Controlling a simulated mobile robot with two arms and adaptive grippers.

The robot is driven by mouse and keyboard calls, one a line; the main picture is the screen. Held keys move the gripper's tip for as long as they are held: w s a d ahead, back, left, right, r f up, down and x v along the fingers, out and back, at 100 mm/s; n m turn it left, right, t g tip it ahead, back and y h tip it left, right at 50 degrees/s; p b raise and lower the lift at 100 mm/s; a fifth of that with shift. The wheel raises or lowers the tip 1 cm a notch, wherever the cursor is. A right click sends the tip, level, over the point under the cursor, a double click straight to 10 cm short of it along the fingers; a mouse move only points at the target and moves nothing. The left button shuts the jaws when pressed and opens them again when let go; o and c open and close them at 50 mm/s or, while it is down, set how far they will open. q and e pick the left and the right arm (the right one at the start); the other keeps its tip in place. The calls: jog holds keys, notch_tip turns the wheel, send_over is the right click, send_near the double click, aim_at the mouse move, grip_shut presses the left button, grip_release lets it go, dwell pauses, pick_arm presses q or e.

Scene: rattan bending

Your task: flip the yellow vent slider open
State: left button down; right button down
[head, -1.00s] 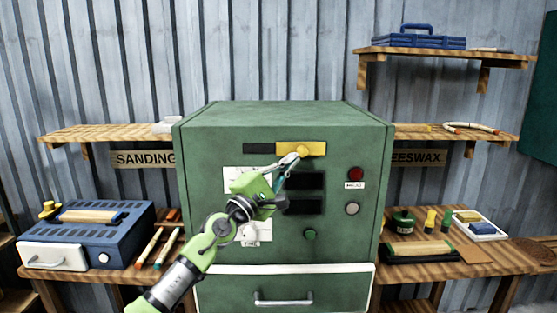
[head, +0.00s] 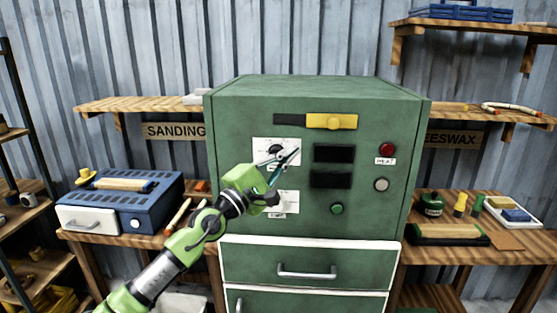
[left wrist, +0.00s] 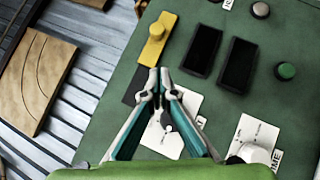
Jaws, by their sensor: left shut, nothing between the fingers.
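The yellow vent slider (head: 345,121) sits at the right end of its dark slot (head: 289,119), high on the front of the green cabinet (head: 232,133). In the left wrist view the slider (left wrist: 161,25) shows beyond my fingertips, with the bare dark slot nearer. My left gripper (head: 296,152) is shut and empty. In the head view it is below and left of the slider, over the white dial label, apart from the slider. It also shows in the left wrist view (left wrist: 158,72), tips together. My right gripper is not in view.
The panel also carries a red button (head: 387,149), a green button (head: 337,209), dark windows (head: 333,153) and knobs. Below is a drawer with a handle (head: 306,271). A blue box (head: 150,205) stands on the left bench. Tools lie on the right bench.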

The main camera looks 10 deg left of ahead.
pick_arm(q)
jog(key=shift+v, duration=2)
